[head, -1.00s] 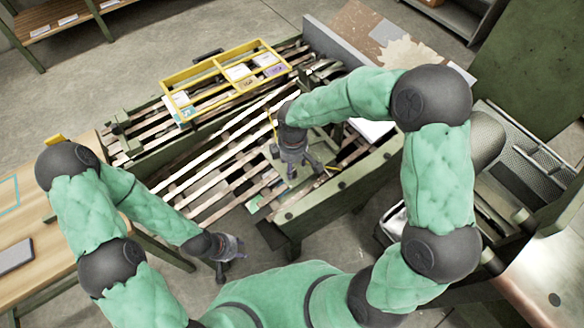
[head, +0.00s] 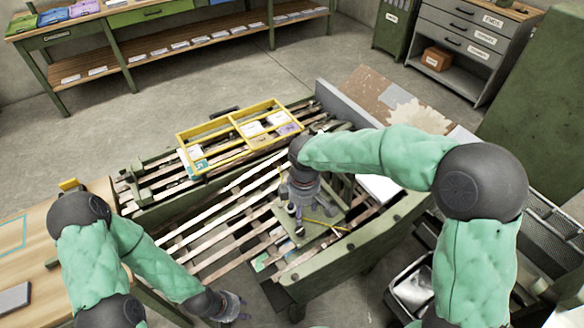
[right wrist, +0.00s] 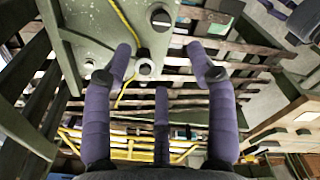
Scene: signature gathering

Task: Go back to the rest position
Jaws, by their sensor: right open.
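My right gripper (head: 302,222) hangs over the slatted conveyor table (head: 205,225), above a green metal plate with bolts and a yellow cord. In the right wrist view, its purple fingers (right wrist: 165,75) are spread, with nothing between them. The green plate (right wrist: 120,25) shows beyond the fingers there; I cannot tell whether they touch it. My left gripper (head: 235,308) is low in the head view, in front of the slatted table and to the right of the wooden table. Its fingers are small, and their opening is unclear.
A yellow divided tray (head: 190,158) with cards lies on the slats' far side. The wooden table (head: 30,262) stands at left. A long shelf bench (head: 130,80) and a grey drawer cabinet (head: 455,75) stand behind. Mesh bins are at right. Open floor lies behind the slatted table.

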